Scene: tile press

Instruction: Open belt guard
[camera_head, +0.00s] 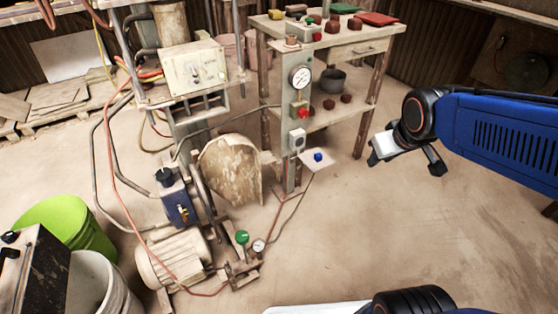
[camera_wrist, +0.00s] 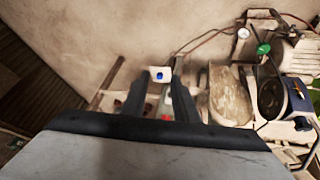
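The belt guard (camera_head: 230,170) is a worn, beige, rounded plate beside a dark belt wheel (camera_head: 201,190), above the motor (camera_head: 174,258). It also shows in the wrist view (camera_wrist: 230,96), right of my fingers. Part of the wheel shows along its left side in the head view; I cannot tell whether the guard is fully closed. My gripper (camera_head: 406,164) is in the air to the right, well apart from the guard. Its two fingers are spread with nothing between them, and they also show in the wrist view (camera_wrist: 159,82).
A post with a gauge (camera_head: 300,77) and a small plate with a blue button (camera_head: 318,157) stand between guard and gripper. A wooden table (camera_head: 350,45) is behind. A valve with a green knob (camera_head: 242,237) and hoses are in front of the guard. The floor at right is clear.

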